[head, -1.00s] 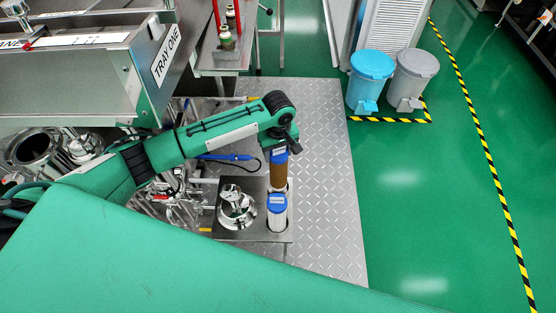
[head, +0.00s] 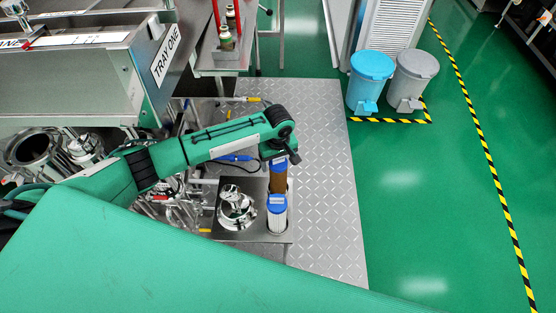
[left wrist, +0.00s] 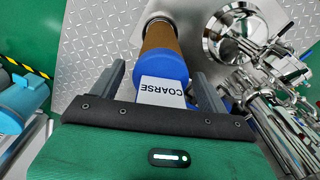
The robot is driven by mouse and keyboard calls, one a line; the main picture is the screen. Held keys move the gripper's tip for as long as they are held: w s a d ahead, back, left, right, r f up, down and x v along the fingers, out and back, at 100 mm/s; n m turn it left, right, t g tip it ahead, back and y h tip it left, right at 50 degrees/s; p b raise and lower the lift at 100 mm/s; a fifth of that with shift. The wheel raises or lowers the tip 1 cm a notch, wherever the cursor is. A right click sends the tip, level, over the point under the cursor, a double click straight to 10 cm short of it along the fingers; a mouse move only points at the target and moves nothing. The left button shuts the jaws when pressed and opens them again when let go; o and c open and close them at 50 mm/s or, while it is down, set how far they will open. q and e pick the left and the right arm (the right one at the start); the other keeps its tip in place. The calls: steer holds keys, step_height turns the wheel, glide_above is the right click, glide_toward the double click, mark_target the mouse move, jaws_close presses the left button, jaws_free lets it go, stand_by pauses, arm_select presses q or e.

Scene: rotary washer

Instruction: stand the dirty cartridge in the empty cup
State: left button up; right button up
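The dirty cartridge has a brown body (head: 279,184) and a blue cap. It is at the back of the steel stand, above or partly in the rear place; its lower end is hidden behind the white cartridge (head: 277,217). In the left wrist view its cap (left wrist: 160,63) carries a COARSE label. My right gripper is out of view.
A round steel housing (head: 236,208) stands left of the cartridges, with pipes and clamps further left. The white cartridge with a blue cap stands close in front. Tray one (head: 100,65) is at upper left. Clear tread plate (head: 325,180) lies to the right.

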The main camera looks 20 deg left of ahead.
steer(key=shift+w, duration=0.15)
arm_select(q)
steer(key=shift+r, duration=0.3)
step_height(320, 180, up, 3)
steer(key=shift+f, duration=0.1)
step_height(320, 180, up, 8)
steer(key=shift+f+p, duration=0.1)
steer(key=shift+p, duration=0.25)
steer(key=shift+r, duration=0.55)
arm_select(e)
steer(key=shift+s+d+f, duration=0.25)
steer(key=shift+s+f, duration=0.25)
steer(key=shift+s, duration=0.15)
arm_select(q)
steer(key=shift+f, duration=0.1)
